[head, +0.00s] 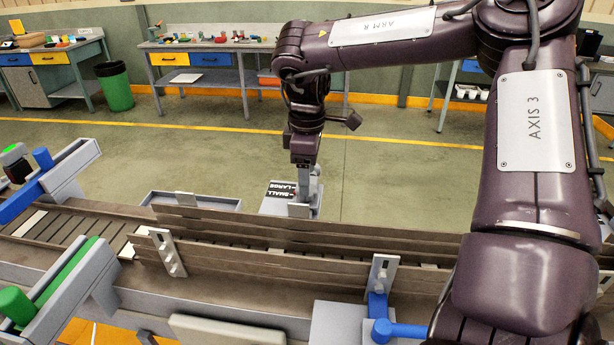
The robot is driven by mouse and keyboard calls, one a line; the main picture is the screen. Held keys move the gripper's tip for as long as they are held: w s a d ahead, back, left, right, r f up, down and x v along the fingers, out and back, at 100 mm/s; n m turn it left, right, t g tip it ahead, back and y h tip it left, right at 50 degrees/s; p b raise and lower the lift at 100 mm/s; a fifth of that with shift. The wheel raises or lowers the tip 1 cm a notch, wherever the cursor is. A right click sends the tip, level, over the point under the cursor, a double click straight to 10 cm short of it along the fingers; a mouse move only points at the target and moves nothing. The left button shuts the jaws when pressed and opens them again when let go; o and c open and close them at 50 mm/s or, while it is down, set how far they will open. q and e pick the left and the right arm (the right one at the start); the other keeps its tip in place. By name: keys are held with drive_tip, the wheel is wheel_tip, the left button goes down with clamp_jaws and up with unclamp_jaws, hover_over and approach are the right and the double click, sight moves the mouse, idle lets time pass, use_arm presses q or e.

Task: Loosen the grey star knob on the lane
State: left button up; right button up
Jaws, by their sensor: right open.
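The lane (270,265) is a brown slatted roller track with raised side boards, running across the lower part of the head view. I cannot make out a grey star knob for certain; small pale fittings sit on slotted upright brackets (166,252) and (382,272) on the near board. My left gripper is not in view.
Blue-handled parts (381,329) and (42,158) and a green cylinder (15,306) flank the lane. A grey tray (195,202) lies beyond it. Workbenches (205,60) and a green bin (115,88) stand farther back across clear floor.

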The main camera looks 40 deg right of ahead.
drive_tip(key=f, duration=0.2)
drive_tip(key=f+p, duration=0.1)
drive_tip(key=shift+w+d, duration=0.2)
drive_tip(key=shift+w, duration=0.05)
drive_tip(key=shift+f, duration=0.25)
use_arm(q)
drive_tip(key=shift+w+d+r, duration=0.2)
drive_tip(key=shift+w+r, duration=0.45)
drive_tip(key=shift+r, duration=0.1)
use_arm(e)
drive_tip(key=shift+s+a+r, duration=0.1)
drive_tip(key=shift+a, duration=0.05)
drive_tip(key=shift+c, duration=0.4)
drive_tip(key=c, duration=0.9)
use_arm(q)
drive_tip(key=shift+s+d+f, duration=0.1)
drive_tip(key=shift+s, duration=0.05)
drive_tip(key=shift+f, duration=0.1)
